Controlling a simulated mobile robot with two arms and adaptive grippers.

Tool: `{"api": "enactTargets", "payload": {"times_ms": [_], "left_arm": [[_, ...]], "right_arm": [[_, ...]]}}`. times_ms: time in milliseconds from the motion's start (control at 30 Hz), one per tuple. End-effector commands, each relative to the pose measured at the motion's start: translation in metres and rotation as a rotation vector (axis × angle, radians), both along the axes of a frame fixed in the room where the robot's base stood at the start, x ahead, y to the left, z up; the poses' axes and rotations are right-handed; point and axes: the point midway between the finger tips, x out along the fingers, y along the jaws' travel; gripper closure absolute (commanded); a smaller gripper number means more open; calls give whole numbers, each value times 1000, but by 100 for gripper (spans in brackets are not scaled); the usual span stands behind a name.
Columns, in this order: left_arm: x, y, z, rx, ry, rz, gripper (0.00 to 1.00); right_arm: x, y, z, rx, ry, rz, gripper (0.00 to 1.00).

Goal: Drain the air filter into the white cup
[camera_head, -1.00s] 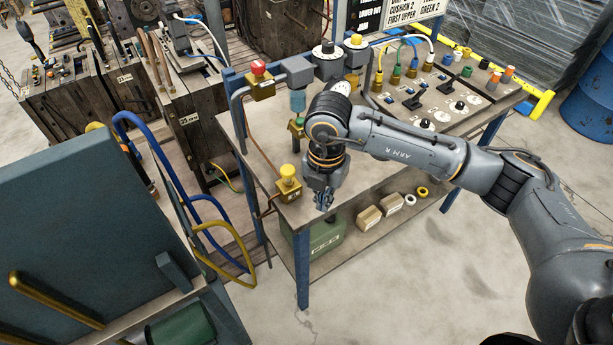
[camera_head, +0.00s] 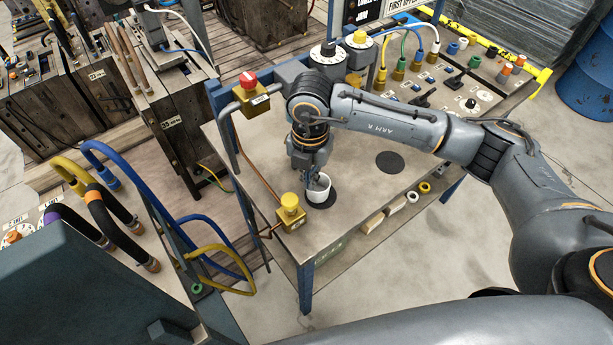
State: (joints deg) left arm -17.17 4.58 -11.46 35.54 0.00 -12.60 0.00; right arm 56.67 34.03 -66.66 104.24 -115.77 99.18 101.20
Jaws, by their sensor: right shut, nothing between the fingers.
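The white cup (camera_head: 319,194) stands upright on a dark round mat (camera_head: 331,200) near the front of the steel bench (camera_head: 345,228). My right gripper (camera_head: 313,183) points down at the cup, its fingertips at or just inside the cup's rim; I cannot tell whether they touch it. The fingers are shut and hold nothing. The grey filter head (camera_head: 289,70) shows at the back of the bench, but my right arm hides the bowl of the air filter below it. My left gripper is not in view.
A brass fitting with a yellow knob (camera_head: 290,208) stands left of the cup, a red-topped valve (camera_head: 249,82) behind it. Another dark mat (camera_head: 389,162) lies empty to the right. Hose fittings (camera_head: 415,64) and switches line the back right.

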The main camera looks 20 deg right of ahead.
Motion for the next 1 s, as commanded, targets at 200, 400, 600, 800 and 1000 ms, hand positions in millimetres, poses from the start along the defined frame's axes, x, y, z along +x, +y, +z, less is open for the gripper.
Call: {"api": "enactTargets", "payload": {"times_ms": [200, 400, 600, 800, 1000], "left_arm": [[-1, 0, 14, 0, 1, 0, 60], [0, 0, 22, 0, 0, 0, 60], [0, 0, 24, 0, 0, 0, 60], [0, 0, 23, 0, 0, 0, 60], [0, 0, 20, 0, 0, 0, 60]], "right_arm": [[-2, 0, -38, -1, 6, 0, 100], [-1, 0, -70, 0, 3, 1, 100], [-1, 0, -85, 0, 0, 2, 100], [-1, 0, -86, 1, -1, 2, 100], [2, -2, -88, 0, -1, 1, 100]]}}
